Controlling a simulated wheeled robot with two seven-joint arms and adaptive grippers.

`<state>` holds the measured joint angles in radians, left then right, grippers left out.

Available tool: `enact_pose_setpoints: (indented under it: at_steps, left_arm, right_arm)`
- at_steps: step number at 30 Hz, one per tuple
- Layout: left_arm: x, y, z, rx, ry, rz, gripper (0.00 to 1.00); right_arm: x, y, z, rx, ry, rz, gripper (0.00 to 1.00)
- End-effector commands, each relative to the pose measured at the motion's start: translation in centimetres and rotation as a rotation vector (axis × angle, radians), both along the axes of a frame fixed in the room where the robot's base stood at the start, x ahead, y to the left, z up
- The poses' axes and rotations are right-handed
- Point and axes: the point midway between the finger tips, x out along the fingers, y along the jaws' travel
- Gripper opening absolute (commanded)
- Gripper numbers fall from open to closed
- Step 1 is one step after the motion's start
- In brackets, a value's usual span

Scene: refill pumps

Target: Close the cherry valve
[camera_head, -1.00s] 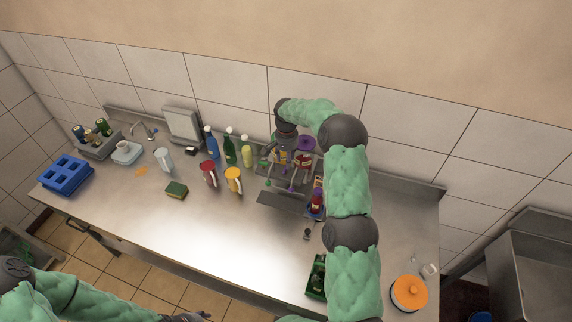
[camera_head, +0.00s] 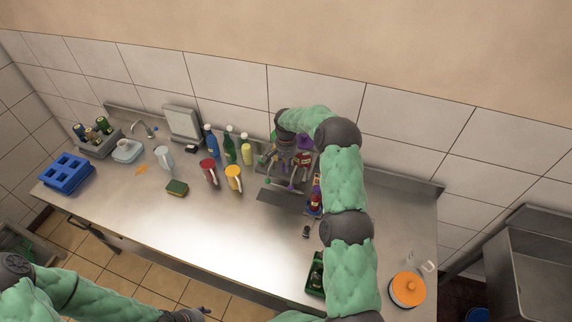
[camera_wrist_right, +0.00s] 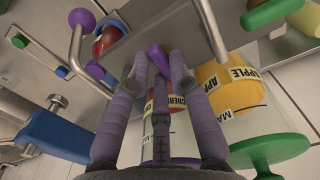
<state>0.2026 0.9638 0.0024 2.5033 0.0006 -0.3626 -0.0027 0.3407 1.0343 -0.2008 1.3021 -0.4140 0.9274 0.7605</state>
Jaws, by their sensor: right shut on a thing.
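In the right wrist view the fingers of my right gripper (camera_wrist_right: 158,66) are closed around a purple knob (camera_wrist_right: 157,52), the handle end of the cherry valve. A container labelled CHERRY (camera_wrist_right: 178,101) stands right behind the fingers, partly hidden by them. In the head view my right gripper (camera_head: 288,162) reaches down into the dispenser rack from above; its fingertips are too small to make out there. My left gripper (camera_head: 190,314) shows only in part at the bottom edge, and its fingers are unclear.
In the wrist view the APPLE container (camera_wrist_right: 228,88) with a green lid (camera_wrist_right: 268,150) stands close on the right. Metal levers with a purple knob (camera_wrist_right: 81,18) are close on the left. Bottles (camera_head: 229,147) and pitchers (camera_head: 233,178) stand left of the rack.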

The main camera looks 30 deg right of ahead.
Motion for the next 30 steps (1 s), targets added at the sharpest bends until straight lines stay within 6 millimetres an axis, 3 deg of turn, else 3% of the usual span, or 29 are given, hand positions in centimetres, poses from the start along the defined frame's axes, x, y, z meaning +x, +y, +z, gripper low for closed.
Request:
enact_pose_setpoints:
  at_steps: [7,13,30]
  left_arm:
    - [0.0,0.0,-0.6,0.000,0.000,0.000,0.54]
    - [0.0,0.0,-2.2,0.000,0.000,0.000,0.54]
    - [0.0,0.0,-8.3,0.000,0.000,0.000,0.54]
  right_arm:
    - [0.1,0.0,-0.1,-0.001,-0.002,-0.026,0.00]
    - [0.0,0.0,-0.3,-0.002,-0.003,-0.118,0.00]
    - [0.0,0.2,-0.4,-0.001,-0.002,-0.632,0.00]
